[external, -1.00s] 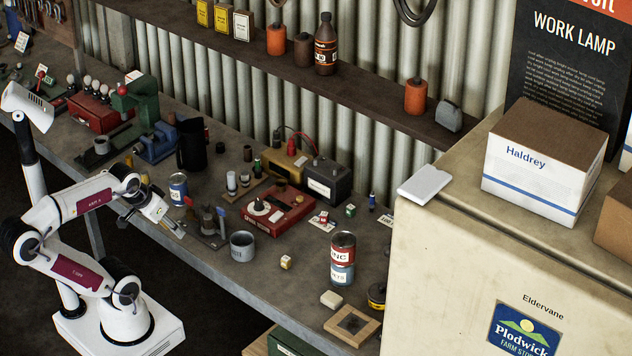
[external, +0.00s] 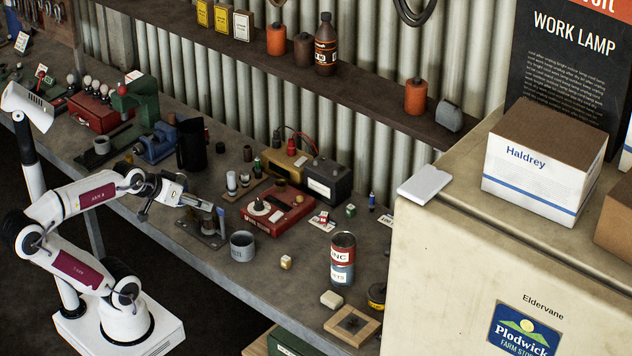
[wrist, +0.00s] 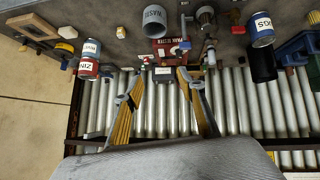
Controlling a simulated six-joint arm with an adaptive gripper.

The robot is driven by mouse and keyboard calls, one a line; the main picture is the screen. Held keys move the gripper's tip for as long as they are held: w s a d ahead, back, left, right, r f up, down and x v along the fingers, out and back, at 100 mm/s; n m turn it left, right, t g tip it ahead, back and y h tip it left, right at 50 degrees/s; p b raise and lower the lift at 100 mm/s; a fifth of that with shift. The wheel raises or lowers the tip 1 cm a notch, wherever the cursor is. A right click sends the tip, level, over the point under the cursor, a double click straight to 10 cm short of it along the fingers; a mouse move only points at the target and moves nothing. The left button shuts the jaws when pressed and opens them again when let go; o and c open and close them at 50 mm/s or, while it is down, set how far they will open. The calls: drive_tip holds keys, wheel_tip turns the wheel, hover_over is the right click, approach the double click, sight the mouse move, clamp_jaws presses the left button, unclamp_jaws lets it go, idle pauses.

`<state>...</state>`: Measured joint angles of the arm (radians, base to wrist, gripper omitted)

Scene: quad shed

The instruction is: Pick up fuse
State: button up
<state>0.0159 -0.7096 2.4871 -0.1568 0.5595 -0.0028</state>
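I cannot tell for certain which thing is the fuse. Small light-coloured cylinders (external: 231,183) stand on a wooden board on the bench, beside the red tester (external: 278,210). My gripper (external: 219,208) is above the bench, close to a dark metal stand (external: 212,242) with upright parts. In the wrist view my gripper (wrist: 158,73) shows two yellow-padded fingers spread apart with nothing held between them. The grey mug (wrist: 152,40) and the red tester (wrist: 164,56) appear beyond the fingertips. My arm hides part of the bench in the external view.
A grey mug (external: 242,246), stacked cans (external: 342,260) and a small yellowish cube (external: 286,262) stand to the right. A black jug (external: 191,146) and blue vise (external: 155,145) stand behind my wrist.

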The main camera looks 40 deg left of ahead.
sight(273, 289)
drive_tip(key=w+d+r+n+t, duration=0.1)
drive_tip(key=w+r+n+t, duration=0.15)
drive_tip(key=w+r, duration=0.35)
drive_tip(key=w+d+r+n+t, duration=0.1)
drive_tip(key=w+r+n+t, duration=0.15)
drive_tip(key=w, duration=0.55)
drive_tip(key=w+f+n+t+y, duration=0.1)
drive_tip(key=w+f+n+y, duration=0.35)
drive_tip(key=w, duration=0.25)
drive_tip(key=s+d+f+g+y, duration=0.1)
drive_tip(key=d+f+y, duration=0.15)
drive_tip(key=f, duration=0.35)
drive_tip(key=s+d+f+g+y, duration=0.1)
drive_tip(key=s+d+f+y, duration=0.15)
drive_tip(key=f, duration=0.45)
drive_tip(key=s+d+f+m+t, duration=0.1)
drive_tip(key=s+d+f+m, duration=0.1)
drive_tip(key=s+d+f, duration=0.1)
drive_tip(key=s+d+f+m+t+h, duration=0.1)
drive_tip(key=s+d+f+m, duration=0.1)
drive_tip(key=d+f, duration=0.3)
drive_tip(key=s+d+f+m, duration=0.2)
drive_tip(key=s+d+f, duration=0.2)
drive_tip(key=f, duration=0.1)
drive_tip(key=shift+s+d+f+t+h, duration=0.3)
drive_tip(key=shift+s+d+t+h, duration=0.05)
drive_tip(key=shift+s+d+t, duration=0.05)
